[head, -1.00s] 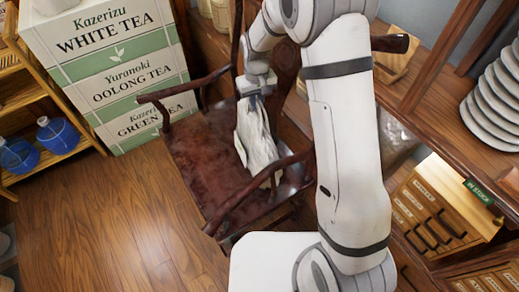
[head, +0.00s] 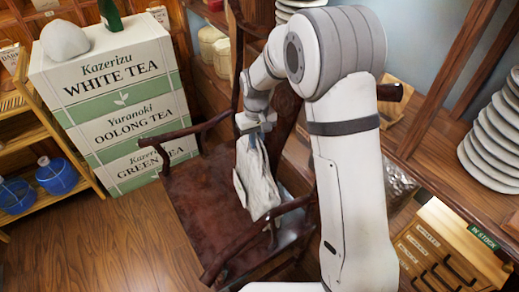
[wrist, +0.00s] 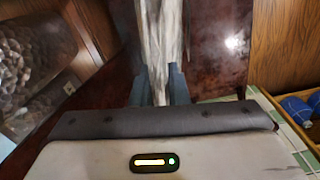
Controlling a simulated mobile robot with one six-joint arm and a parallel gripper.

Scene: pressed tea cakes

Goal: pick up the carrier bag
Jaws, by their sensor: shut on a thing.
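The carrier bag (head: 257,182) is pale, creased and limp. In the head view it hangs upright below my gripper (head: 260,132), in front of the dark wooden armchair (head: 205,215) and over its seat. In the wrist view the bag (wrist: 158,40) is a narrow whitish strip between the blue-grey fingers of my gripper (wrist: 160,88). The fingers are shut on its upper edge. I cannot tell whether the bottom of the bag touches the seat or the right armrest.
The chair's left armrest (head: 185,130) and right armrest (head: 255,238) flank the bag. Stacked tea boxes (head: 115,100) stand behind to the left. A shelf with blue containers (head: 57,175) is at far left. Stacked plates (head: 490,140) stand on the right counter.

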